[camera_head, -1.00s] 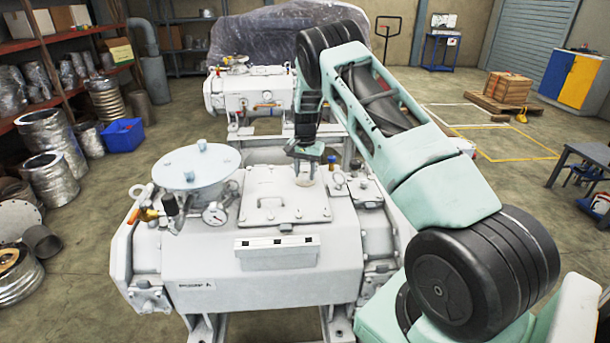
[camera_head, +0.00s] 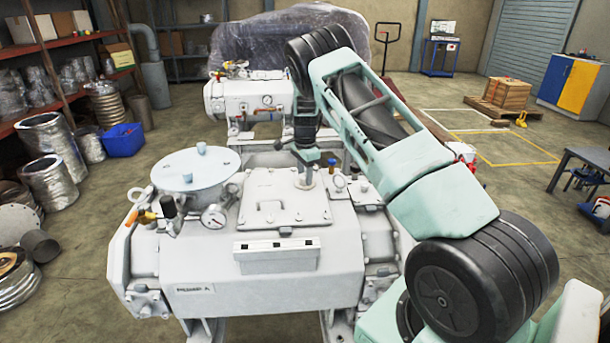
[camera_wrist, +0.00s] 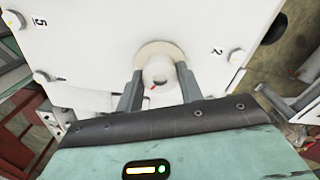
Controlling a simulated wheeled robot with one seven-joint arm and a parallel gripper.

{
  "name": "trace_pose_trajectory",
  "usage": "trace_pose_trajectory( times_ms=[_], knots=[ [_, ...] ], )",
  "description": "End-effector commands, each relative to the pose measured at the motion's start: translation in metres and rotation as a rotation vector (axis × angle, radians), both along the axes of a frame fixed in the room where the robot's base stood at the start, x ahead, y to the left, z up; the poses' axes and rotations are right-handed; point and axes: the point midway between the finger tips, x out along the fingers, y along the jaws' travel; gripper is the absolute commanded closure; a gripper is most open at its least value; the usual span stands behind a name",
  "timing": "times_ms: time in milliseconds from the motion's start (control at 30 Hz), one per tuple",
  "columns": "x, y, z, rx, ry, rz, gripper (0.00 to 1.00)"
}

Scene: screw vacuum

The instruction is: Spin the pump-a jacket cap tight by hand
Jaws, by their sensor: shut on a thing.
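The jacket cap (camera_wrist: 158,70) is a small round white cap with a red mark near its lower edge, in the wrist view. It sits on a beige ring (camera_wrist: 150,48) on the pump's white top plate. My gripper (camera_wrist: 158,76) is shut on the cap, one grey finger on each side. In the head view my gripper (camera_head: 305,183) points down at the right part of the top plate of the near pump (camera_head: 200,268). The cap is mostly hidden there.
A pressure gauge (camera_head: 214,217), a round blue-grey lid (camera_head: 196,168) and valves stand left of the top plate. A blue-topped fitting (camera_head: 332,166) and a small gauge (camera_head: 340,182) are close to the right of my gripper. A second pump (camera_head: 250,98) stands behind.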

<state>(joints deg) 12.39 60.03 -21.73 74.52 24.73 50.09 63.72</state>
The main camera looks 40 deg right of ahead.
Motion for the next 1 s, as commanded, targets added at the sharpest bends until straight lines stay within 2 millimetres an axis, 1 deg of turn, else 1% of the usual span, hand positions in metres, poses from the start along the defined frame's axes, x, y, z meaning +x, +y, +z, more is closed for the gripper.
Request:
trace_pose_trajectory(
  times_ms=[33,567,600,633,667,900,1000],
  knots=[
    [0.0016,-0.0004,0.0027,-0.002,-0.005,-0.009,0.86],
    [0.0020,-0.0005,0.0033,-0.002,-0.006,-0.031,0.86],
    [0.0020,-0.0006,0.0033,-0.002,-0.006,-0.031,0.55],
    [0.0020,-0.0005,0.0032,-0.002,-0.006,-0.031,0.46],
    [0.0018,-0.0005,0.0030,-0.002,-0.006,-0.031,0.41],
    [0.0010,-0.0002,0.0015,-0.002,-0.003,-0.031,0.41],
    [0.0011,-0.0003,0.0040,-0.001,-0.003,-0.031,0.41]
  ],
)
